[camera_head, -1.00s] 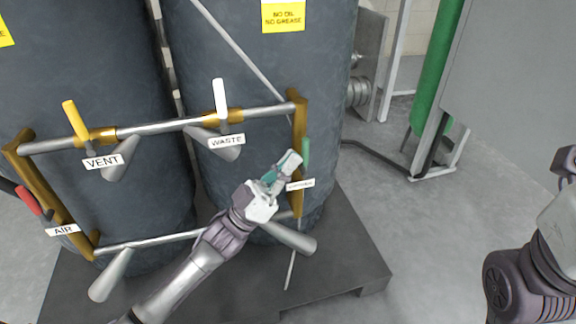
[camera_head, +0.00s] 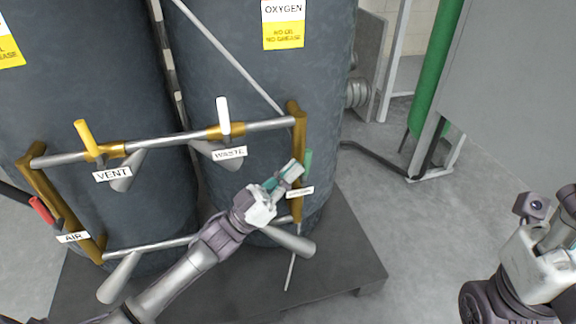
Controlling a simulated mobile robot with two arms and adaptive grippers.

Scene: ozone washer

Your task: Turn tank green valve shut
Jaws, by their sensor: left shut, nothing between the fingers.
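The green valve handle (camera_head: 308,161) stands upright on the right side of the brass and steel pipe frame, just above a small white label (camera_head: 300,192) too small to read. My left gripper (camera_head: 292,172) is shut and empty. Its fingertips are just left of the green handle and partly in front of it; I cannot tell whether they touch. The lower part of the handle is hidden by the gripper and label. Part of my right arm (camera_head: 530,260) shows at the lower right edge, but its fingers are not in view.
A yellow VENT handle (camera_head: 87,138), a white WASTE handle (camera_head: 223,115) and a red AIR handle (camera_head: 42,210) are on the same frame. Dark tanks (camera_head: 240,70) stand behind on a dark pallet (camera_head: 350,250). Open floor lies to the right, before a grey cabinet (camera_head: 520,90).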

